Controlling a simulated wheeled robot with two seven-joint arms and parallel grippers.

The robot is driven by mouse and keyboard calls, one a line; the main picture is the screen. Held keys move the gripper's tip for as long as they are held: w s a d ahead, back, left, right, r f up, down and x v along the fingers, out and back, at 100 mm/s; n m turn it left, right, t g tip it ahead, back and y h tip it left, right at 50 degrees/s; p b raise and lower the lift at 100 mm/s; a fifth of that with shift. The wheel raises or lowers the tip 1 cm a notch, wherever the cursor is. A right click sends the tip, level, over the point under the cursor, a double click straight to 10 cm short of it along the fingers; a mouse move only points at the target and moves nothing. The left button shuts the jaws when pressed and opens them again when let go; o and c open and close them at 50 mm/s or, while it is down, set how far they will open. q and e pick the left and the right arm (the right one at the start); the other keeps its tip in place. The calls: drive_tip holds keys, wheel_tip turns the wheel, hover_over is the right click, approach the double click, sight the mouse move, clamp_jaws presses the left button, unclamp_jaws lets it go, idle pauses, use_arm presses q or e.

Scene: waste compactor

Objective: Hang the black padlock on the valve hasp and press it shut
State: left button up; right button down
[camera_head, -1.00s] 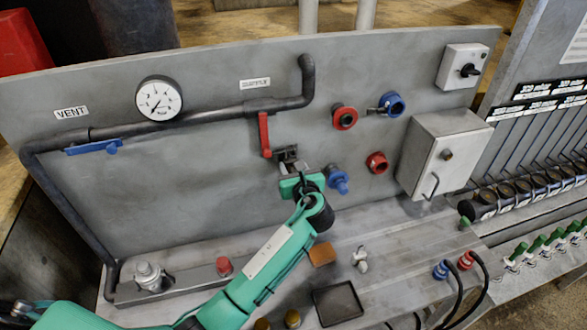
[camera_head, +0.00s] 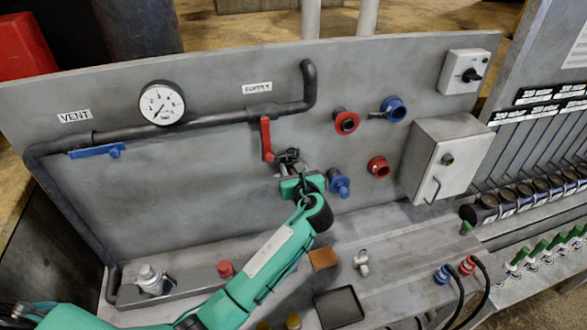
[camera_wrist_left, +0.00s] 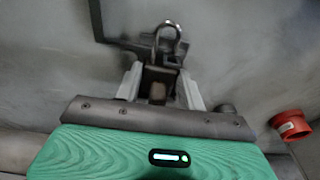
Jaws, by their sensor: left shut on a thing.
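My left gripper (camera_head: 289,168) is at the panel, just below the red supply valve handle (camera_head: 266,139), which hangs down from the dark pipe. It is shut on the black padlock (camera_wrist_left: 158,82), whose body shows between the two fingers in the left wrist view. The padlock's metal shackle (camera_wrist_left: 168,38) stands up beyond the fingertips, in front of the dark valve hasp (camera_wrist_left: 145,45). I cannot tell whether the shackle passes through the hasp or is only in front of it. My right gripper is not in view.
A blue fitting (camera_head: 339,184) sticks out of the panel close to the right of my left gripper. Red fittings (camera_head: 378,167) and a grey box (camera_head: 440,160) are farther right. A black tray (camera_head: 338,307) and an orange block (camera_head: 322,259) lie on the bench below.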

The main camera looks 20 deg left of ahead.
use_arm(q)
drive_tip(key=shift+f, duration=0.15)
drive_tip(key=o, duration=1)
drive_tip(key=shift+c, duration=0.6)
drive_tip(key=shift+s+d+p, duration=0.25)
drive_tip(key=shift+s+p, duration=0.1)
drive_tip(key=shift+p, duration=0.3)
drive_tip(key=p+v, duration=0.1)
drive_tip(key=v, duration=0.5)
drive_tip(key=shift+s+d, duration=0.1)
drive_tip(key=shift+s, duration=0.05)
